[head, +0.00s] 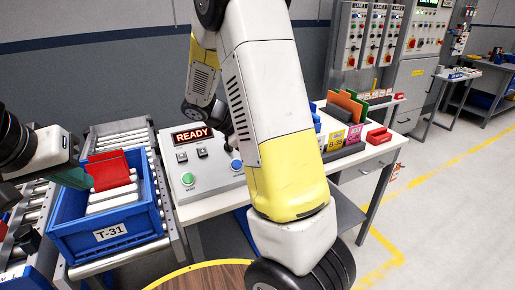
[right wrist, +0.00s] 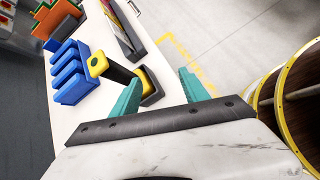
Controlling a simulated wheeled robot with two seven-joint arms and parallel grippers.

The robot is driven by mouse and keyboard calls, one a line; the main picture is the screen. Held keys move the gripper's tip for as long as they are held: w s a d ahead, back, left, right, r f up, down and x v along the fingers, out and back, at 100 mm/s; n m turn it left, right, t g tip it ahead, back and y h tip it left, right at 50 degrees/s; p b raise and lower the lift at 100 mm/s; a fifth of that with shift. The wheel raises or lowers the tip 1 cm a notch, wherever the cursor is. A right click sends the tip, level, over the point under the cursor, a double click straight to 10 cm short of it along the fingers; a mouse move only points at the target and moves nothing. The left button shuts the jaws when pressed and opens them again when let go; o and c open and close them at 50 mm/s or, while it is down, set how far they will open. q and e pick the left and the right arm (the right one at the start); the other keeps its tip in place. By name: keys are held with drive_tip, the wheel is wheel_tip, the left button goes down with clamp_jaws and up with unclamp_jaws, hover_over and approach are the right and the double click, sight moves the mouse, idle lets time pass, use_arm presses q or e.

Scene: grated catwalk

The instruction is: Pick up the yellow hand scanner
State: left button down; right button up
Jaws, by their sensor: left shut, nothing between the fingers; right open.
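The yellow hand scanner (right wrist: 98,66), yellow and black, lies on the white bench top beside a row of blue bins in the right wrist view. Its black part runs toward the left finger of my right gripper (right wrist: 161,76). The gripper's teal fingers are apart, with the scanner mostly to the left of them and nothing clearly gripped. In the head view my right arm covers the scanner and the right gripper. My left gripper (head: 82,181) is shut and empty at the left, over the near-left side of a blue crate.
The blue crate (head: 109,238) marked T-31, with a red item (head: 109,169) in it, sits on a roller conveyor. A control box (head: 198,165) reading READY stands on the bench. A red holder (head: 379,136) lies at the bench's right end.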

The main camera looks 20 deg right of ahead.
drive_tip(key=w+d+f+n+h, duration=0.1)
drive_tip(key=w+d, duration=0.1)
drive_tip(key=w+d+f+n+t+h, duration=0.1)
drive_tip(key=w+d+f+n, duration=0.1)
drive_tip(key=w+d, duration=0.1)
drive_tip(key=w+d+f+n+h, duration=0.1)
drive_tip(key=w+d+f+h, duration=0.1)
drive_tip(key=d, duration=0.1)
drive_tip(key=shift+w+d+f+n, duration=0.1)
drive_tip(key=shift+w+d+n, duration=0.15)
drive_tip(key=shift+n, duration=0.15)
clamp_jaws()
